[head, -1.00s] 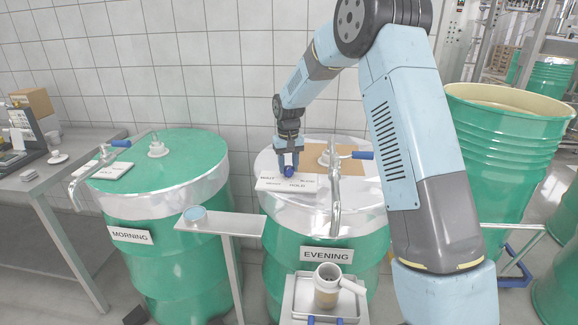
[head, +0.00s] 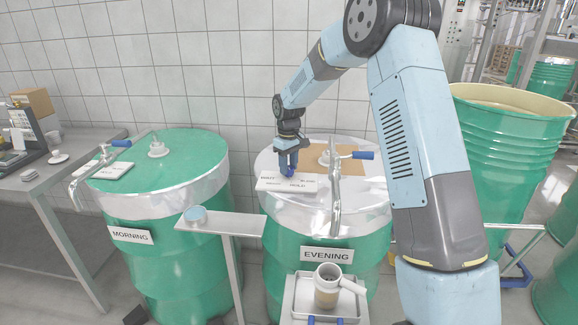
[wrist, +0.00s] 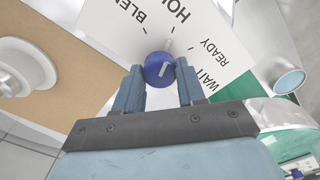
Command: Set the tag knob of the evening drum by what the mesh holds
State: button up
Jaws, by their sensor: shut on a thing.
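The evening drum (head: 285,215) is green with a pale lid and an EVENING label. A white tag plate (head: 272,184) lies on its lid. In the wrist view the plate (wrist: 125,22) reads BLEND, HOLD, WAIT and READY, partly cropped. The blue tag knob (wrist: 158,70) sits on the plate between my fingertips; its white line points roughly toward HOLD. My gripper (head: 288,166) is shut on the knob from above. A cup with a round mesh top (head: 328,271) stands on a tray in front of the drum; what the mesh holds is too small to tell.
A metal tap pipe (head: 335,185) with a blue handle rises right of the tag. The morning drum (head: 165,180) stands left, with a small shelf (head: 225,222) between the drums. A large open drum (head: 500,150) stands right.

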aim_at(289, 167)
jog(key=o, duration=1.1)
jog(key=shift+c, duration=0.2)
notch_tip(289, 167, up, 14)
jog(key=shift+f, duration=0.15)
